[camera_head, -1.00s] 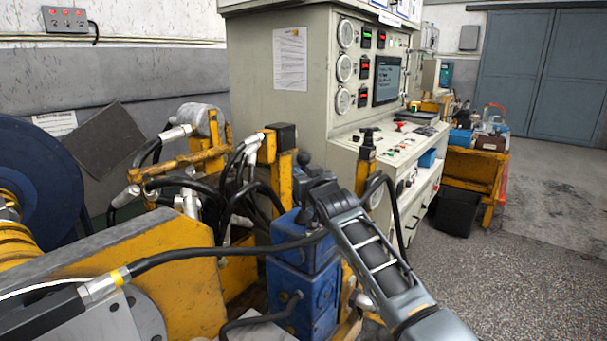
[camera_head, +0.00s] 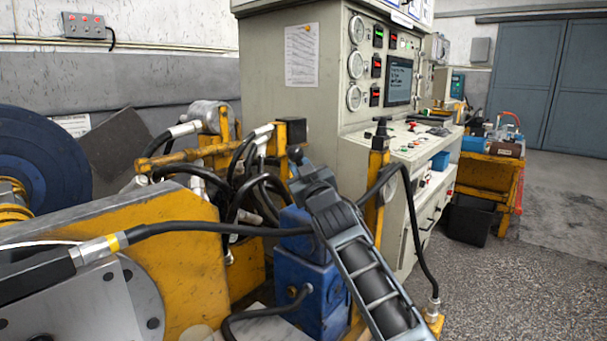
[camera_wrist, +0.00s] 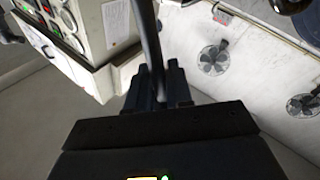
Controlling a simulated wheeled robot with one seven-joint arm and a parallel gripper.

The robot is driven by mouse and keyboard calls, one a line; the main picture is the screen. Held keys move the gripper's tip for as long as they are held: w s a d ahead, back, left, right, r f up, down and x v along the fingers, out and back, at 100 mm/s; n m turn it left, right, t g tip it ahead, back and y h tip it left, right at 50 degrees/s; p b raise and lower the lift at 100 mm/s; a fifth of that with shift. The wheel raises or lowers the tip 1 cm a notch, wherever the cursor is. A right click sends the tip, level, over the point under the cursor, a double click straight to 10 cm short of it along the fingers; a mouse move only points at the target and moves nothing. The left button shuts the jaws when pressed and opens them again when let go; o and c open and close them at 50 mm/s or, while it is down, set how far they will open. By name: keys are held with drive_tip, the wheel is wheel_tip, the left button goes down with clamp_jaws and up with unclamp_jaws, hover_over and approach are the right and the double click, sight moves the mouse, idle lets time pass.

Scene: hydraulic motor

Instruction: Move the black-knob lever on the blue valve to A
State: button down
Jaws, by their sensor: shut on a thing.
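The blue valve (camera_head: 318,283) stands left of my arm, beside a yellow frame; my gripper and forearm cover part of its top. The black knob of its lever (camera_head: 295,154) shows just above my gripper (camera_head: 306,174), tilted to the left. My gripper is shut on the lever close below the knob. In the wrist view, a dark rod (camera_wrist: 150,45), which looks like the lever, runs up from between my gripper's fingers (camera_wrist: 161,88). The lever's foot is hidden behind the gripper, and I see no letter A.
A black hose (camera_head: 200,228) crosses in front of the valve, and another (camera_head: 412,215) hangs to the right of my arm. A yellow post (camera_head: 376,190) stands close behind. The control cabinet (camera_head: 285,120) is beyond. Open floor (camera_head: 500,290) lies at right.

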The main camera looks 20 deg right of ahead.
drive_tip(key=shift+a+f, duration=0.1)
drive_tip(key=shift+f, duration=0.05)
drive_tip(key=c, duration=1.2)
unclamp_jaws()
drive_tip(key=shift+s, duration=0.15)
drive_tip(key=v, duration=0.7)
drive_tip(key=shift+s, duration=0.3)
drive_tip(key=shift+s+f, duration=0.1)
